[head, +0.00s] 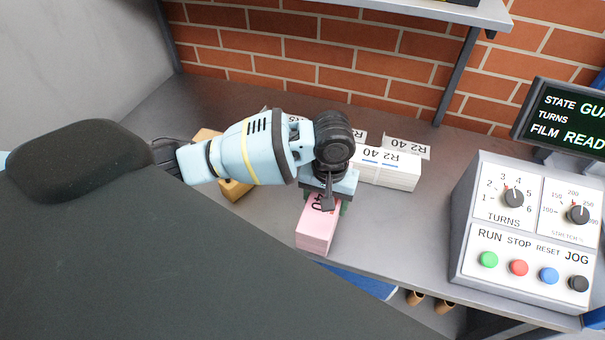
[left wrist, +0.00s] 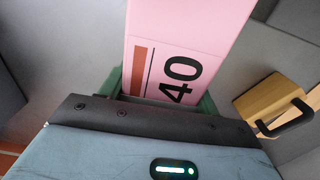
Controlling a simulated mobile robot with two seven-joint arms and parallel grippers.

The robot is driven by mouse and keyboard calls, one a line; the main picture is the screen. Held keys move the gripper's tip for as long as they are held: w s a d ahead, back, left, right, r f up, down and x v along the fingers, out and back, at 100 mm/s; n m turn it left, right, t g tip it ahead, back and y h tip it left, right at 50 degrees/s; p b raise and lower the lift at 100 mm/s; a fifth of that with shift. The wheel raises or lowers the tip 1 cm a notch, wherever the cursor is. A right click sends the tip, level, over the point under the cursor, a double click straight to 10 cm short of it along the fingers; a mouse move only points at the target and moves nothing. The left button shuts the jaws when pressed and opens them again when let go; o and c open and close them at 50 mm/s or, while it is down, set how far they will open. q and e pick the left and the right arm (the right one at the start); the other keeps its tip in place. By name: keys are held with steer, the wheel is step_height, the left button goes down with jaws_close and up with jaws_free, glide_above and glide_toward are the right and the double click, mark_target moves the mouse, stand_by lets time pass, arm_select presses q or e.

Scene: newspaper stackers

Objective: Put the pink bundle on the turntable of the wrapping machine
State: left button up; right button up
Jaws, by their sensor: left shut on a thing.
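The pink bundle (head: 316,236) is a long block on the grey worktop near its front edge, with black print on top. My left gripper (head: 326,204) reaches over it from above and is shut on it, with green fingers along its two sides. In the left wrist view the pink bundle (left wrist: 190,30) shows its "40" print and a brown bar, between the green fingers. I cannot tell whether it touches the worktop. The turntable of the wrapping machine is not in view. My right gripper is not in view.
White bundles marked "R2 40" (head: 388,172) stand behind the gripper. A wooden block with a black handle (left wrist: 268,105) lies left of the pink bundle. A control box (head: 520,215) with knobs and buttons stands right, below a screen (head: 567,118). A shelf (head: 430,10) hangs above.

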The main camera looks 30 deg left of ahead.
arm_select(q)
steer(key=w+a, duration=0.2)
steer(key=a, duration=0.1)
steer(key=w+a, duration=0.3)
steer(key=a, duration=0.1)
steer(key=w+a+f+b, duration=0.1)
steer(key=w+a, duration=0.1)
steer(key=a, duration=0.2)
steer(key=shift+w+a, duration=0.1)
steer(key=shift+w, duration=0.05)
steer(key=shift+w+a, duration=0.15)
steer(key=shift+a, duration=0.05)
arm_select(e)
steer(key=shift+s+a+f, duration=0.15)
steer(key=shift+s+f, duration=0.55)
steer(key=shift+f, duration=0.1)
arm_select(q)
steer(key=shift+a, duration=0.1)
steer(key=shift+w+a, duration=0.15)
steer(key=shift+a, duration=0.05)
steer(key=f, duration=0.3)
steer(key=shift+w+a+f+b, duration=0.2)
steer(key=shift+a+b, duration=0.1)
steer(key=shift+f, duration=0.1)
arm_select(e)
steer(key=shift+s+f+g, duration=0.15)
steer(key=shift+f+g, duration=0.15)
arm_select(q)
steer(key=shift+f, duration=0.1)
